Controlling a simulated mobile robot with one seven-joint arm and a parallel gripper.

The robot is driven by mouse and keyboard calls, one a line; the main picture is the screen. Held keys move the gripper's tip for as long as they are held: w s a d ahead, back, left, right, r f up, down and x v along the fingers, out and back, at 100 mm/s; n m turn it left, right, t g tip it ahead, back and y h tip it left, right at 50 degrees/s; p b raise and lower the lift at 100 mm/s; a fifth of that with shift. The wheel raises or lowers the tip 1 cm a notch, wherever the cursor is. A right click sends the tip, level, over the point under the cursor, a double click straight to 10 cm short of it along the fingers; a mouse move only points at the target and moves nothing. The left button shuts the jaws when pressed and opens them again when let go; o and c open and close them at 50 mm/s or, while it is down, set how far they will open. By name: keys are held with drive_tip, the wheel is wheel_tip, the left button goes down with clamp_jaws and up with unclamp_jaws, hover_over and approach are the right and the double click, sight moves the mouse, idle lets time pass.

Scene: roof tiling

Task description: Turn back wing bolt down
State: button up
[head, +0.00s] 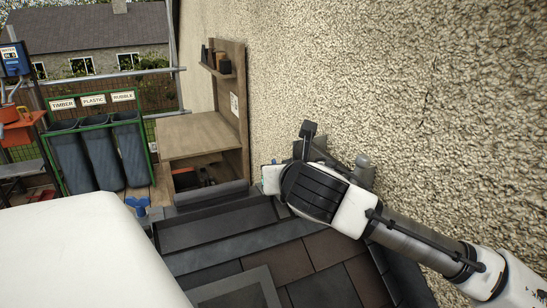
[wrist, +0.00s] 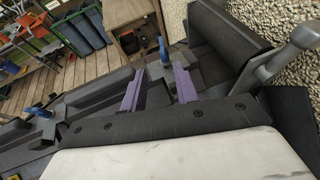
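Two blue wing bolts show in the wrist view. One (wrist: 164,52) stands upright on a dark clamp block, just beyond my fingertips and roughly in line with the gap between them. The other (wrist: 38,111) stands at the left on a dark bar. In the head view one blue wing bolt (head: 138,205) shows at the left end of the dark frame; I see no second one there. The frames do not clearly show which is the back one. My gripper (wrist: 159,75) has its two purple fingers apart with nothing between them. In the head view its fingers are hidden.
The rough wall (head: 400,90) runs close beside my arm. Dark roof tiles (head: 285,262) lie below. A wooden workbench (head: 195,138) and several bins (head: 100,155) stand beyond. A grey handle-like part (wrist: 290,55) is at the right in the wrist view.

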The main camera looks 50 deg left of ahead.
drive_tip(key=p+x, duration=0.4)
drive_tip(key=x, duration=0.9)
drive_tip(key=shift+w+f, duration=0.25)
drive_tip(key=shift+w, duration=0.05)
clamp_jaws()
